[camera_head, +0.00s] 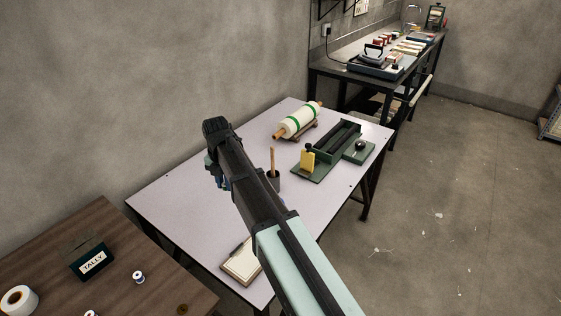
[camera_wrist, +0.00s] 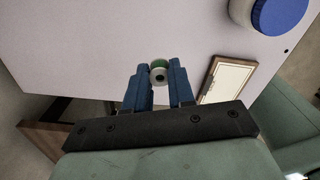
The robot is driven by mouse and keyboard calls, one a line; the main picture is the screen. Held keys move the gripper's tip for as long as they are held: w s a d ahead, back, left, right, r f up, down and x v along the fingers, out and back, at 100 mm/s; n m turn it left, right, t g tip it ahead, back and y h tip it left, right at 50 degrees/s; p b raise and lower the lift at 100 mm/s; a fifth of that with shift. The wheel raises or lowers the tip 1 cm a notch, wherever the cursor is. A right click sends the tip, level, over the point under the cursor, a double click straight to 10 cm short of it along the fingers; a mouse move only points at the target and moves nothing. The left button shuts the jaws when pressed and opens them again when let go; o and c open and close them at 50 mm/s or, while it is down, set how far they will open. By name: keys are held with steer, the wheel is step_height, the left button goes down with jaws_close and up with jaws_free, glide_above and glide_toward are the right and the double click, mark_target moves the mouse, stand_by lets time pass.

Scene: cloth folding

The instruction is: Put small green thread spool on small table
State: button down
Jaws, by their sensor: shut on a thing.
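My gripper (camera_wrist: 158,76) is shut on a small green thread spool (camera_wrist: 157,64), which sits between the blue fingertips in the wrist view. In the head view my gripper (camera_head: 219,181) is over the left part of the pale lilac table (camera_head: 170,205); my arm and gripper hide the spool there. The pale table top (camera_wrist: 90,45) lies below the held spool in the wrist view. A brown wooden table (camera_head: 140,295) stands at the lower left, with a few small spools on it, one of them white and blue (camera_head: 139,277).
On the pale table are a notepad (camera_head: 240,265), a pencil cup (camera_head: 273,181), a white-green roll (camera_head: 299,120) and a green tool tray (camera_head: 320,165). A blue-topped round container (camera_wrist: 280,12) shows in the wrist view. The pale table's left part looks clear. A TALLY box (camera_head: 88,257) stands on the wooden table.

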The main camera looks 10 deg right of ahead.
steer(key=w+d+f+m, duration=0.1)
steer(key=w+d, duration=0.2)
steer(key=w, duration=0.6)
steer(key=w+d+f+m, duration=0.15)
steer(key=w+d, duration=0.25)
steer(key=w, duration=0.5)
steer(key=shift+n, duration=0.45)
steer(key=shift+a+f, duration=0.15)
steer(key=shift+f, duration=2.4)
steer(key=shift+a+f, duration=0.15)
steer(key=shift+f, duration=2.4)
steer(key=shift+f, duration=0.1)
steer(key=c, duration=1)
jaws_free()
steer(key=shift+o, duration=0.2)
step_height(320, 180, up, 12)
